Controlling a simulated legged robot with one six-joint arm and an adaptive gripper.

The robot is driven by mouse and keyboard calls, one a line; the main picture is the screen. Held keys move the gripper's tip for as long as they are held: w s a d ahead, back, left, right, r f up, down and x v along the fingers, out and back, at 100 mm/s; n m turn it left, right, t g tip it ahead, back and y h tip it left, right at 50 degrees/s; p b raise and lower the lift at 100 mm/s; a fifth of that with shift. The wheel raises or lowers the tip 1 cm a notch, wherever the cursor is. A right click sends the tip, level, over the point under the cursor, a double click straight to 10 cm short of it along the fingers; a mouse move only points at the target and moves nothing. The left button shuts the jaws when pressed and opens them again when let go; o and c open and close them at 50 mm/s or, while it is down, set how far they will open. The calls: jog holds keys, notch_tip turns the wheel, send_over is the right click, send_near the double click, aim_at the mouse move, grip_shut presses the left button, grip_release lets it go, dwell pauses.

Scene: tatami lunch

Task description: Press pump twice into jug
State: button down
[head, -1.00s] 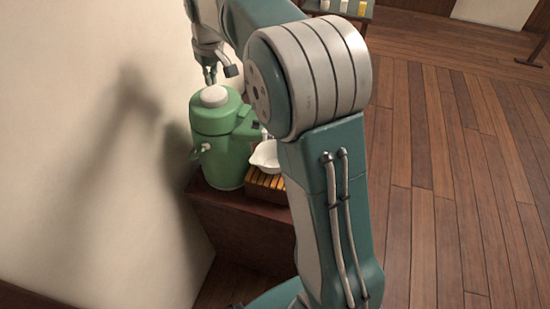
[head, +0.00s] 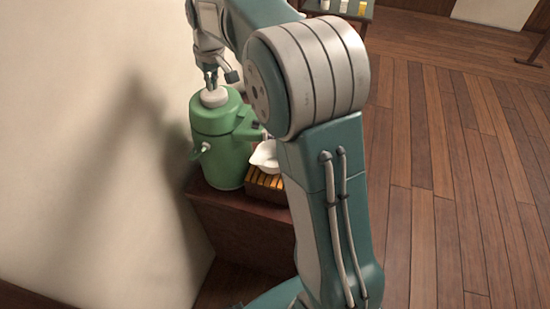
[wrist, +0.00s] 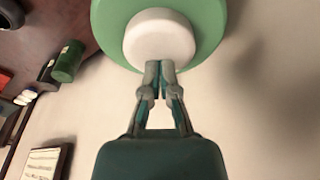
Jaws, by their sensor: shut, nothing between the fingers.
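The pump is a green air pot (head: 222,150) with a white round button (head: 214,97) on top. It stands upright at the left of a small dark wooden cabinet, by the wall. My gripper (head: 210,86) is shut and empty, pointing down, its fingertips at the button's top. In the wrist view my gripper's closed fingertips (wrist: 159,66) overlap the near edge of the white button (wrist: 160,36); whether they press it I cannot tell. The white jug (head: 264,156) sits on a slatted wooden stand (head: 265,180) right of the pot, under its spout, partly hidden by my arm.
The cabinet (head: 240,228) stands against the pale wall (head: 90,130). A small table (head: 343,14) with cups is at the far back. Wooden floor (head: 450,170) lies open at the right. The wrist view shows a green cylinder (wrist: 68,61) and dark items at left.

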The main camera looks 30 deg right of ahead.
jog(key=shift+f, duration=1.45)
jog(key=shift+r, duration=2.2)
jog(key=shift+f, duration=0.1)
jog(key=shift+f, duration=2.1)
jog(key=shift+r, duration=2.2)
jog(key=shift+r, duration=0.1)
